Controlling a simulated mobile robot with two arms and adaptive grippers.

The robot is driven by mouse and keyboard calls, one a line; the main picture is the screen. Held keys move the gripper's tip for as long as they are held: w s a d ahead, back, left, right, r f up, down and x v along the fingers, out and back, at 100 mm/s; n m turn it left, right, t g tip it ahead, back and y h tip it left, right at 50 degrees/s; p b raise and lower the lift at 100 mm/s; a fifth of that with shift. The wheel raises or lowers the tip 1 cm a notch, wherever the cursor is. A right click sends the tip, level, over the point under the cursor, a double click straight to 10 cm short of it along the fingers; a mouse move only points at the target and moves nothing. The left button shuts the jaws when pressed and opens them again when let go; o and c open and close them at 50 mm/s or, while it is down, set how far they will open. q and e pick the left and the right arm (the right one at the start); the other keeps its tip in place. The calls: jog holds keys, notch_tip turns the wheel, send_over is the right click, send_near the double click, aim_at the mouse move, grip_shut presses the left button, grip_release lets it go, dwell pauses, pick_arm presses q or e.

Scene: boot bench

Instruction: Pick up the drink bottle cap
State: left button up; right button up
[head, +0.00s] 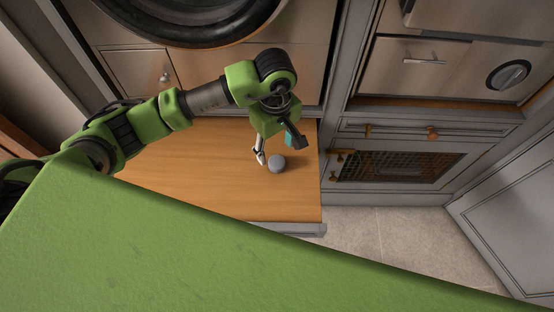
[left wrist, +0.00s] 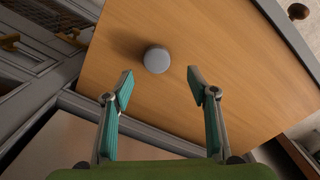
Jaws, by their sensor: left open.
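The drink bottle cap (head: 277,163) is a small round grey piece on the wooden bench top (head: 200,190), near its right end. In the left wrist view the cap (left wrist: 157,59) lies just beyond the fingertips, between their lines and a little left of centre. My left gripper (head: 278,149) is above the bench beside the cap. Its teal-padded fingers are spread apart and empty in the left wrist view (left wrist: 160,82). The cap is not between the pads. My right gripper is not in view.
A grey cabinet with a mesh-fronted door (head: 400,167) stands right of the bench. A steel front with a large dark ring (head: 190,25) is behind it. The bench top around the cap is clear. Tiled floor (head: 390,230) lies at the lower right.

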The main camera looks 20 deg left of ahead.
aim_at(277, 161)
pick_arm(q)
jog(key=shift+f, duration=0.55)
jog(key=shift+w+f, duration=0.15)
jog(key=shift+f, duration=0.1)
notch_tip(277, 161, down, 4)
jog(key=shift+w+d+f+p, duration=0.1)
jog(key=shift+d+p, duration=0.05)
jog(key=shift+p, duration=0.8)
jog(key=shift+w+f, duration=0.1)
jog(key=shift+f, duration=0.4)
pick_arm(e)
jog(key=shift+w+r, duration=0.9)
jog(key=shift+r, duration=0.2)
pick_arm(q)
jog(key=c, duration=0.8)
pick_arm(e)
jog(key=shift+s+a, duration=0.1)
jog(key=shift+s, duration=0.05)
